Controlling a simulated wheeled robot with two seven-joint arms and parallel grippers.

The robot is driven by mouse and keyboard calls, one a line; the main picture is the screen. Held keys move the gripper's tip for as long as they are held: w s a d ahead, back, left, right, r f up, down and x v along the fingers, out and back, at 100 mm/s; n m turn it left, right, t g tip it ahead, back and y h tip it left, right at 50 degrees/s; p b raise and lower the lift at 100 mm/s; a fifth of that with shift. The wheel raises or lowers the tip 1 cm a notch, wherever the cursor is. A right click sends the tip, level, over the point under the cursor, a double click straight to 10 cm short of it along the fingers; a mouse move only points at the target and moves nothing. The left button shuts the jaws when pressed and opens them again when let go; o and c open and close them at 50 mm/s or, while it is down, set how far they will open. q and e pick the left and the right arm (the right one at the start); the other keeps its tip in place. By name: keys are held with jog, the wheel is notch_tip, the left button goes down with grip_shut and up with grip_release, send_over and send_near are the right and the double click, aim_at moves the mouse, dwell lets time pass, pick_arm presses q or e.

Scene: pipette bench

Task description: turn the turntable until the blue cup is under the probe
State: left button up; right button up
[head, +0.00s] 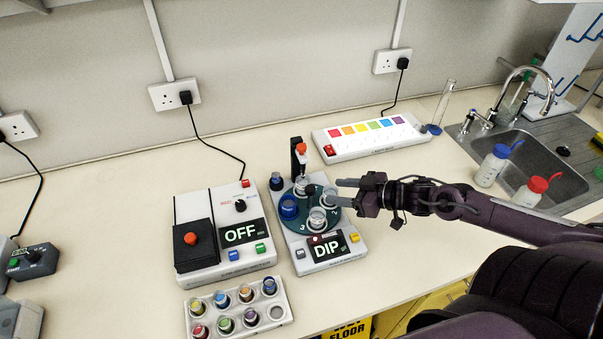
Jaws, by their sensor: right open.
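The turntable (305,227) is a dark green disc on a white unit whose display reads DIP. The blue cup (289,208) sits at the disc's left side. Clear cups stand at the back, right and front of the disc. The probe (302,160), with an orange top and a black post, stands at the back over the back cup, not over the blue cup. My right gripper (336,191) comes in from the right and is open, its fingertips at the right clear cup; I cannot tell whether they touch it. My left gripper is not in view.
A white machine (212,267) reading OFF stands left of the unit. A tray (274,324) of coloured vials lies in front of it. A strip with coloured squares (345,154) lies behind. Wash bottles (491,166) and a sink (540,160) are at right.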

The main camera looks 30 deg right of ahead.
aim_at(311, 188)
jog(key=b+x, duration=0.1)
jog(key=x, duration=0.4)
jog(key=shift+w+r+b, duration=0.1)
jog(key=shift+r+b, duration=0.1)
jog(key=shift+b, duration=0.1)
jog(key=shift+x, duration=0.9)
jog(key=shift+w+a, duration=0.1)
jog(key=shift+w+a+f, duration=0.1)
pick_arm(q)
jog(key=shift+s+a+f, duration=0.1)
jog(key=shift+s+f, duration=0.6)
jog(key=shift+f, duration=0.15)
pick_arm(e)
grip_shut()
